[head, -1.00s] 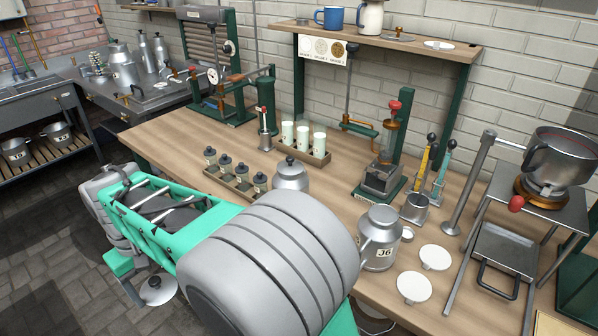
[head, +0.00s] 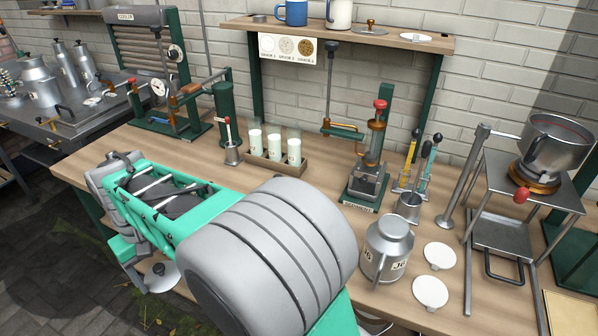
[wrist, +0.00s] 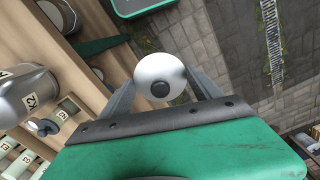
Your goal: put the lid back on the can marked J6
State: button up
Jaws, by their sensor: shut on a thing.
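The can marked J6 (head: 388,252) is a grey metal can standing upright on the wooden bench, right of my arm in the head view. Whether its mouth is open is hard to tell. My gripper (wrist: 160,82) is shut on a round pale lid (wrist: 150,68) with a dark knob, which sits between its two fingers in the wrist view. The lid also shows in the head view (head: 160,277), knob up, beside my arm at the lower left and off the bench, over the floor. The fingertips are mostly hidden in the head view.
Two flat white discs (head: 440,256) lie right of the can. Milk bottles in a tray (head: 277,166) are further back. A burner stand (head: 530,190) is at the right. A K2 can (wrist: 28,95) shows in the wrist view.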

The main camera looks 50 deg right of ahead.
jog(key=s+d+r+m+p, duration=0.2)
jog(key=s+d+r+m, duration=0.15)
jog(key=d+m, duration=0.6)
jog(key=s+d+r+m+p, duration=0.3)
jog(key=s+d+m, duration=0.2)
jog(key=d, duration=1)
jog(key=s+d+r+m+p, duration=0.2)
jog(key=s+d+m, duration=0.35)
jog(key=s, duration=0.35)
jog(key=s+d+r+m+p, duration=0.1)
jog(key=s+d+r+m, duration=0.1)
jog(key=s+d+m, duration=0.5)
jog(key=s+d+r+m+p, duration=0.2)
jog(key=s+d+r+m, duration=0.15)
jog(key=s, duration=0.65)
notch_tip(320, 180, down, 7)
jog(key=b, duration=0.5)
jog(key=shift+a+f+m, duration=0.15)
jog(key=shift+a+m, duration=0.2)
jog(key=shift+a, duration=0.1)
jog(key=shift+f, duration=0.15)
jog(key=o, duration=1.4)
